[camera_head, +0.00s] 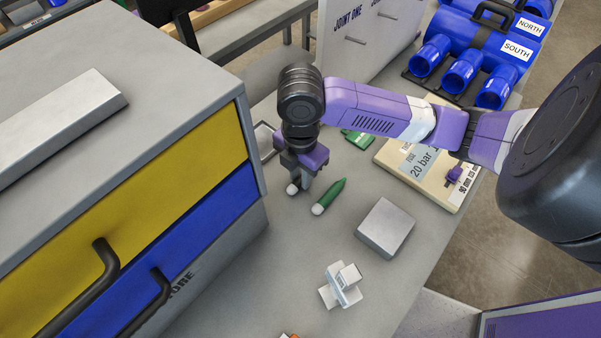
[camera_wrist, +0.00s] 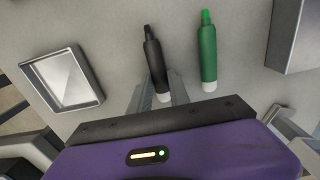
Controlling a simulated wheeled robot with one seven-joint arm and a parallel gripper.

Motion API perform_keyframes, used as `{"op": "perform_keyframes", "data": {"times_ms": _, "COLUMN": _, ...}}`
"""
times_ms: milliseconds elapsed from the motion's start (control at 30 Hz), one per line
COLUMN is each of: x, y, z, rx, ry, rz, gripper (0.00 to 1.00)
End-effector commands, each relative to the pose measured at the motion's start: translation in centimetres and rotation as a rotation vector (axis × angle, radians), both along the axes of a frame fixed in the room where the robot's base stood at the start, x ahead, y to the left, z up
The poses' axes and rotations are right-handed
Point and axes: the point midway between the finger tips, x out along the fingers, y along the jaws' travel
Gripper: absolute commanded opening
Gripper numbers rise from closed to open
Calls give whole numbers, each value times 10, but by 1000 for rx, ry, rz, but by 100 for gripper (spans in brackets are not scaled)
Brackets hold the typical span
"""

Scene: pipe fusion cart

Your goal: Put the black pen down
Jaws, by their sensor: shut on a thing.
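The black pen (camera_wrist: 154,62) has a white end cap and lies between the fingers of my gripper (camera_wrist: 160,92) in the wrist view. My gripper is shut on it near its white end. In the head view my gripper (camera_head: 302,178) points down at the grey bench top, and only the pen's white end (camera_head: 292,189) shows beside the fingers; the rest is hidden. The pen appears at or very near the bench surface; I cannot tell if it touches. A green pen (camera_head: 329,196) with a white end lies just to the right, apart from it, also in the wrist view (camera_wrist: 208,55).
A shallow grey tray (camera_wrist: 64,78) lies left of the pens. A drawer cabinet (camera_head: 195,175) stands close on the left. A grey block (camera_head: 385,228), a white clamp-like part (camera_head: 341,286) and a gauge board (camera_head: 432,155) are on the right. Bare bench (camera_head: 290,265) lies in front.

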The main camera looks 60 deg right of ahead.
Motion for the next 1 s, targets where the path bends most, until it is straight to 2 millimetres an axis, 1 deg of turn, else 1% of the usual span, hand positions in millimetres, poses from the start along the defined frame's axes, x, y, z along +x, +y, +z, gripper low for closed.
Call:
{"op": "perform_keyframes", "data": {"times_ms": 200, "x": 0, "y": 0, "z": -4, "rx": 0, "ry": 0, "rz": 1, "gripper": 0}}
{"op": "perform_keyframes", "data": {"times_ms": 233, "x": 0, "y": 0, "z": -4, "rx": 0, "ry": 0, "rz": 1, "gripper": 24}}
{"op": "perform_keyframes", "data": {"times_ms": 333, "x": 0, "y": 0, "z": -3, "rx": 0, "ry": 0, "rz": 0, "gripper": 44}}
{"op": "perform_keyframes", "data": {"times_ms": 767, "x": 0, "y": 1, "z": -2, "rx": 3, "ry": 0, "rz": -1, "gripper": 44}}
{"op": "perform_keyframes", "data": {"times_ms": 867, "x": 1, "y": 0, "z": 12, "rx": -1, "ry": -3, "rz": 3, "gripper": 44}}
{"op": "perform_keyframes", "data": {"times_ms": 1000, "x": 0, "y": 1, "z": 35, "rx": -3, "ry": -2, "rz": 5, "gripper": 44}}
